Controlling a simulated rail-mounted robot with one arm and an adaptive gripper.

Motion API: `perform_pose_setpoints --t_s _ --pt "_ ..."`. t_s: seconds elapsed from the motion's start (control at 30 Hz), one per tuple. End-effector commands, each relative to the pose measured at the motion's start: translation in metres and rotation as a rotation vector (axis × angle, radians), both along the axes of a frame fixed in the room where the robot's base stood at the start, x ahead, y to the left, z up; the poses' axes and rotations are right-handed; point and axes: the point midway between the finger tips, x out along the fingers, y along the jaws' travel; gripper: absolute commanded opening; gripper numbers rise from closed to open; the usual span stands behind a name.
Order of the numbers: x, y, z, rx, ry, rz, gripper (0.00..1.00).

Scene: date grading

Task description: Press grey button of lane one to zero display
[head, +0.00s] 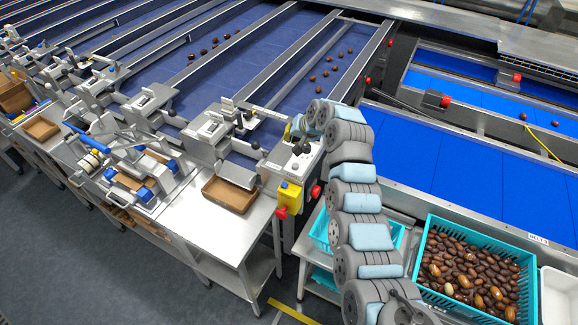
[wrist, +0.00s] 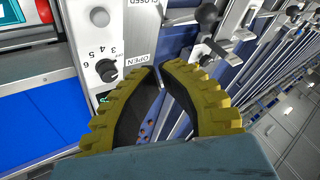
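The lane-end control panel (head: 296,165) stands at the end of a belt lane, with dark knobs on its top. My gripper (wrist: 158,70) has yellow ribbed fingers with black pads. Their tips come together over the panel, right of the knob, holding nothing visible.
A yellow box with a red button (head: 289,197) is mounted on the near side of the panel. A brown tray (head: 229,194) lies on the steel table to the left. A teal crate of dates (head: 425,290) stands right of my arm. Metal levers (wrist: 208,15) rise close beside my fingers.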

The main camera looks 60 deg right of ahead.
Motion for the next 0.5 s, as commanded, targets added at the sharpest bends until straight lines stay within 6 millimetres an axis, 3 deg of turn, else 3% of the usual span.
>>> perform_pose_setpoints --t_s 0.5 --pt "0.000 -0.001 -0.010 -0.002 -0.001 -0.001 0.00"
